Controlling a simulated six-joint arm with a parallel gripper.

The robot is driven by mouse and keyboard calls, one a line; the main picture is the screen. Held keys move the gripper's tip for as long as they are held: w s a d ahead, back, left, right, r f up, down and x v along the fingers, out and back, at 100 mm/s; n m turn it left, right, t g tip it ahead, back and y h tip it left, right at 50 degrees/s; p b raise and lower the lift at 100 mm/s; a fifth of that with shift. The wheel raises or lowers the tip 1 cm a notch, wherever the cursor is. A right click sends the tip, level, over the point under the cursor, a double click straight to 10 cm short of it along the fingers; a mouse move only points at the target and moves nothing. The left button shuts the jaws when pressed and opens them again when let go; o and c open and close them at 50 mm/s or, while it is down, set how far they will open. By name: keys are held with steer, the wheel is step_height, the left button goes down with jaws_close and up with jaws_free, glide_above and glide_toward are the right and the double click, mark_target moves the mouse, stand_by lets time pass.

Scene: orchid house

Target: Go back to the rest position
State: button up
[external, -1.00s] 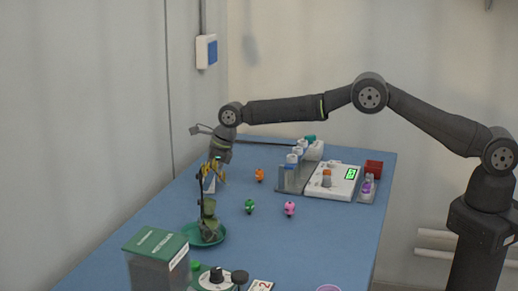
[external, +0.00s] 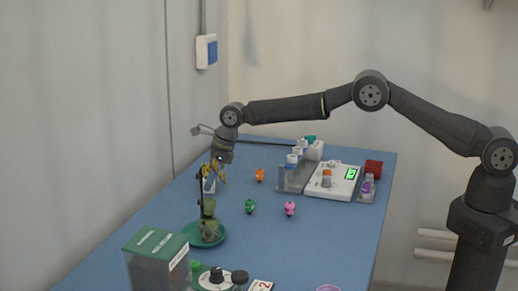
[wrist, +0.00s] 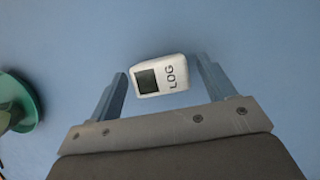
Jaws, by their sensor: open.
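My gripper (wrist: 158,85) is open in the wrist view, its two fingers apart. A small white logger (wrist: 161,75) with a dark screen and the letters LOG lies on the blue table between and beyond the fingertips; I cannot tell how far below them it is. In the external view my gripper (external: 213,175) hangs over the far left part of the table, partly hidden behind the plant (external: 208,208). The logger is mostly hidden there.
The potted plant stands in a green saucer (external: 218,238), also at the left edge of the wrist view (wrist: 30,100). Orange, green (external: 250,206) and pink (external: 290,208) figures stand mid-table. A white scale (external: 330,188) and a vial rack (external: 285,180) are at the back right.

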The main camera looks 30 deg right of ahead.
steer(key=v, duration=1.1)
steer(key=x, duration=1.1)
steer(key=shift+a, duration=0.15)
steer(key=shift+w+a, duration=0.1)
step_height(320, 180, up, 4)
steer(key=shift+f, duration=0.15)
steer(key=w+d+r, duration=0.4)
steer(key=d+r, duration=0.3)
steer(key=d, duration=0.4)
steer(key=s+d+r+n+g+h, duration=0.1)
steer(key=s+d+r+n+g, duration=0.1)
steer(key=d+n, duration=0.6)
steer(key=s+d+r+n+g+h, duration=0.1)
steer(key=s+d+r+n+g, duration=0.2)
steer(key=d+r+n, duration=0.2)
steer(key=shift+s+d+r+n+g, duration=0.35)
steer(key=shift+d+n, duration=1.1)
steer(key=shift+n, duration=1.25)
steer(key=shift+a+f, duration=0.1)
steer(key=shift+f, duration=0.05)
